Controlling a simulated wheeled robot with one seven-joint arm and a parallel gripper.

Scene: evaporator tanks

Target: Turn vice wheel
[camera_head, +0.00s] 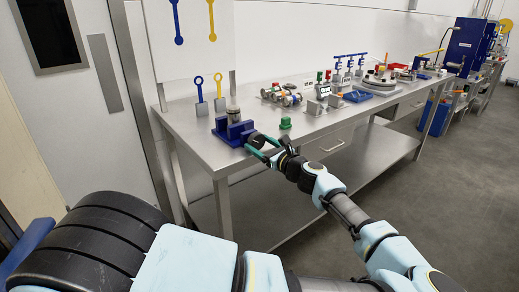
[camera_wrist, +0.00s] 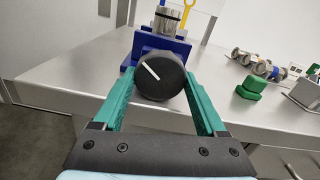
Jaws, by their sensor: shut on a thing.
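The blue vice (camera_head: 232,131) stands at the near left corner of the steel workbench, with a metal cylinder (camera_head: 233,114) upright in its jaws. It also shows at the top of the wrist view (camera_wrist: 153,45). Its black round wheel (camera_wrist: 161,78) faces me and has a white line slanting from upper left to lower right. My gripper (camera_wrist: 160,84) has its green fingers on the left and right sides of the wheel, shut on it. In the head view my gripper (camera_head: 262,147) reaches the vice from the front right, and the wheel is mostly hidden.
The steel workbench (camera_head: 325,136) runs to the right. A green knob-like piece (camera_head: 285,123) sits close to the right of the vice. Blue and yellow ring-topped tools (camera_head: 201,93) stand behind it. Valves and fittings (camera_head: 285,96) stand farther along. The near bench edge lies under my gripper.

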